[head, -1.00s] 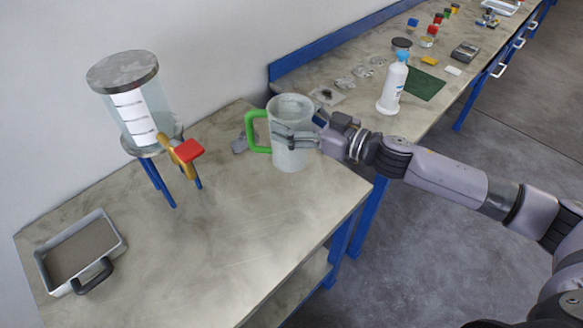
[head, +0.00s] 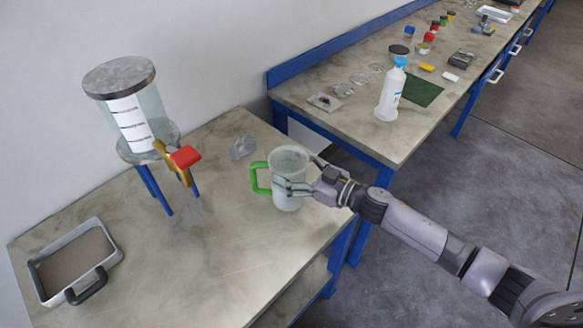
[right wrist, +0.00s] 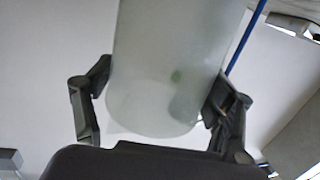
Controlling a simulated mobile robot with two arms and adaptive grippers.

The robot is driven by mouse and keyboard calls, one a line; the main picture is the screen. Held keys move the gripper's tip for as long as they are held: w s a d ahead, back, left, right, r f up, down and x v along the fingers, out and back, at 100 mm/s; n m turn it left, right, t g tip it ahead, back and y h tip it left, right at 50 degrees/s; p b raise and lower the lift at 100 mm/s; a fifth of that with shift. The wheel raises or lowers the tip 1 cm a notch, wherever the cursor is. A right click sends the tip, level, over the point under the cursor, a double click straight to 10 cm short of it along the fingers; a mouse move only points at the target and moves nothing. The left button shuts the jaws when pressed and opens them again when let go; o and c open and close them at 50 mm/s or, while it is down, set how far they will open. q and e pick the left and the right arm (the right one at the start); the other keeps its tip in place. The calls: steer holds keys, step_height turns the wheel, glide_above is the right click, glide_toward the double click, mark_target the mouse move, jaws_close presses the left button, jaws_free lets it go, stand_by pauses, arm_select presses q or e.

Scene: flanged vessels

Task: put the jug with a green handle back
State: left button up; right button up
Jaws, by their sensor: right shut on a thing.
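The jug (head: 289,161) is pale and translucent with a green handle (head: 259,180) on its left side. In the head view it is at the right edge of the near table, looking upright. My right gripper (head: 292,188) is shut on the jug's body from the right. In the right wrist view the jug (right wrist: 165,70) fills the space between the two fingers (right wrist: 160,105). I cannot tell whether its base touches the table. My left gripper is not in view.
A clear tank (head: 150,110) with a red-handled tap (head: 184,157) stands on blue legs at the left. A grey tray (head: 75,262) lies at the near left. A small grey clump (head: 243,147) lies behind the jug. A white bottle (head: 391,92) stands on the far bench. The table's middle is clear.

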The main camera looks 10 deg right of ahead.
steer(key=o, duration=1.9)
steer(key=shift+f, duration=0.1)
steer(key=shift+c, duration=0.2)
steer(key=shift+s+d, duration=0.2)
steer(key=shift+d, duration=0.05)
steer(key=b+v, duration=0.3)
steer(key=v, duration=0.8)
steer(key=shift+s+r, duration=0.15)
steer(key=shift+r, duration=0.1)
